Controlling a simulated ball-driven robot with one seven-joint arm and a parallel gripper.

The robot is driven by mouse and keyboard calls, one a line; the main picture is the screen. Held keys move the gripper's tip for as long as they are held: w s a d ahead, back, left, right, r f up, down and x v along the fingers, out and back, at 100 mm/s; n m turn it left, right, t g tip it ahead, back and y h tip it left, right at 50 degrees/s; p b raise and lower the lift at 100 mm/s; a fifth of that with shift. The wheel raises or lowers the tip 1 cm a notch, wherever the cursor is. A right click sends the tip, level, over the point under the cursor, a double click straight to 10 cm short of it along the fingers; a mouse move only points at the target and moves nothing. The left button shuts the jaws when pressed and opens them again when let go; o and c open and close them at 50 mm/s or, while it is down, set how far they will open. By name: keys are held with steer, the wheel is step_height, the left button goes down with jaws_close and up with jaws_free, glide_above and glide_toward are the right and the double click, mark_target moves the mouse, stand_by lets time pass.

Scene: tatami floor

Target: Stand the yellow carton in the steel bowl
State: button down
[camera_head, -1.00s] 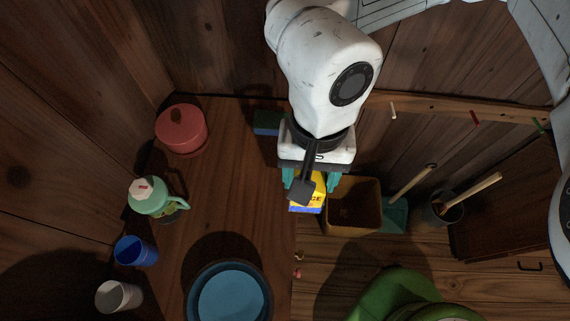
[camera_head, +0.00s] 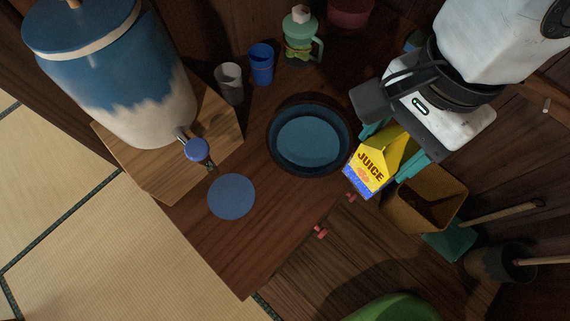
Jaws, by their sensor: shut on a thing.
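The yellow carton (camera_head: 369,172), with a blue base and the word JUICE, is in my gripper (camera_head: 394,148). The teal fingers are shut on its upper part, one on each side, and it hangs a little tilted in the picture. A round bowl (camera_head: 272,150) with a dark rim and a bluish inside stands on the wooden counter, to the left of the carton. The carton is apart from the bowl, near the counter's right edge.
A blue and white dispenser (camera_head: 125,80) stands on a wooden stand at left. A blue disc (camera_head: 231,197) lies on the counter. A grey cup (camera_head: 229,84), blue cup (camera_head: 261,66) and green jug (camera_head: 300,38) stand behind the bowl. A brown bin (camera_head: 425,203) is below right.

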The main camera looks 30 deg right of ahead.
steer(key=shift+w+a, duration=0.1)
steer(key=shift+a, duration=0.2)
steer(key=w+a+f+p, duration=0.1)
steer(key=w+f+p, duration=0.2)
steer(key=w+f, duration=1)
steer(key=shift+w+a, duration=0.15)
steer(key=shift+a, duration=0.25)
steer(key=shift+f+b, duration=0.15)
steer(key=shift+b, duration=0.15)
steer(key=shift+c, duration=1.5)
jaws_free()
